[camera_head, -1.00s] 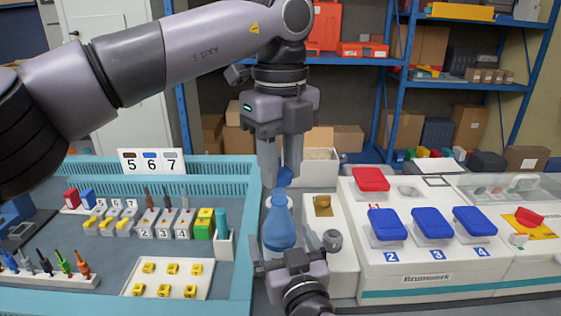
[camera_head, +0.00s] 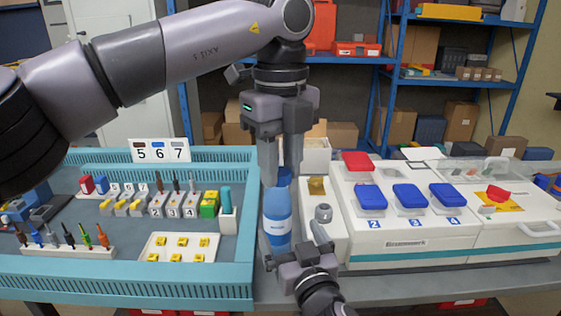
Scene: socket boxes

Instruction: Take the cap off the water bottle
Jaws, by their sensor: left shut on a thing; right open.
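The blue water bottle (camera_head: 277,218) stands upright between the teal tray and the white boxes, with a label on its front. My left gripper (camera_head: 283,172) comes down from above and is shut on the bottle's blue cap (camera_head: 284,177). Its fingers partly cover the bottle's top, so I cannot tell whether cap and neck still touch. My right gripper (camera_head: 295,247) is low in front of the bottle, open, with one finger by the bottle's lower left and the other to its right.
The teal tray (camera_head: 130,292) on the left holds small tools and blocks. A white box with blue-lidded sockets (camera_head: 410,196) stands to the right. A narrow white box (camera_head: 318,187) sits close beside the bottle, leaving little room there.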

